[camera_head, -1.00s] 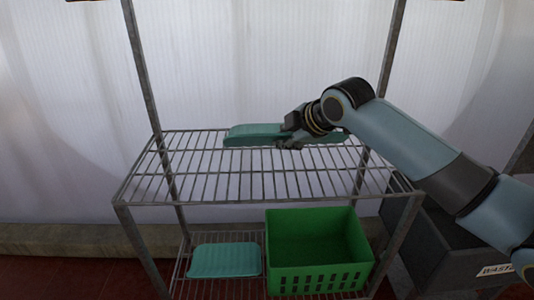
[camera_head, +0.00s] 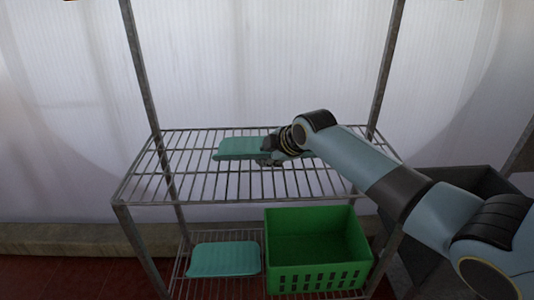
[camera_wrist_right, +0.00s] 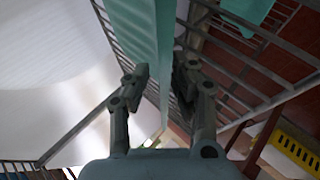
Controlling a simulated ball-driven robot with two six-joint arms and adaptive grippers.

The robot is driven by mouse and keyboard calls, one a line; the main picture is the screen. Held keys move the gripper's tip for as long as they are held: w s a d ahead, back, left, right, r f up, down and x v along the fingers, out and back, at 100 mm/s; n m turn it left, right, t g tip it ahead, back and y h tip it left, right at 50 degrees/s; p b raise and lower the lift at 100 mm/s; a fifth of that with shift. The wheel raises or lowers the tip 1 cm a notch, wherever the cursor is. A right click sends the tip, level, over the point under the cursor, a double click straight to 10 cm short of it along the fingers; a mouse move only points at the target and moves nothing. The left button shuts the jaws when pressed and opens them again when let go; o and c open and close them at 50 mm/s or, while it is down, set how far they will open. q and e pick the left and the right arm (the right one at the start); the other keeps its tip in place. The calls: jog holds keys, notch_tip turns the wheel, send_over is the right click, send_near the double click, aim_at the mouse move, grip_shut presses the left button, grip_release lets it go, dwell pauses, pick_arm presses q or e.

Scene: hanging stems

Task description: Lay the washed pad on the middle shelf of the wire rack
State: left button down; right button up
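A teal pad (camera_head: 240,147) is in my right gripper (camera_head: 268,160), over the upper visible wire shelf (camera_head: 200,188) of the rack. In the right wrist view the pad (camera_wrist_right: 143,30) runs between the two fingers of the gripper (camera_wrist_right: 163,85), which close on it from both sides. The pad looks slightly tilted in the head view. I cannot tell whether it touches the wires. The gripper and wrist hide part of its right end. My left gripper is not in view.
A second teal pad (camera_head: 224,259) lies on the lower shelf beside a green basket (camera_head: 318,276). A dark bin (camera_head: 475,182) stands right of the rack, partly behind my arm. Rack posts (camera_head: 146,75) rise at the sides. The shelf's left part is clear.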

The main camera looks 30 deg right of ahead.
jog(key=shift+o, duration=0.4)
jog(key=shift+s+r, duration=0.25)
jog(key=shift+s, duration=0.05)
jog(key=v, duration=1.1)
jog(key=shift+r+p, duration=0.15)
jog(key=shift+p, duration=0.2)
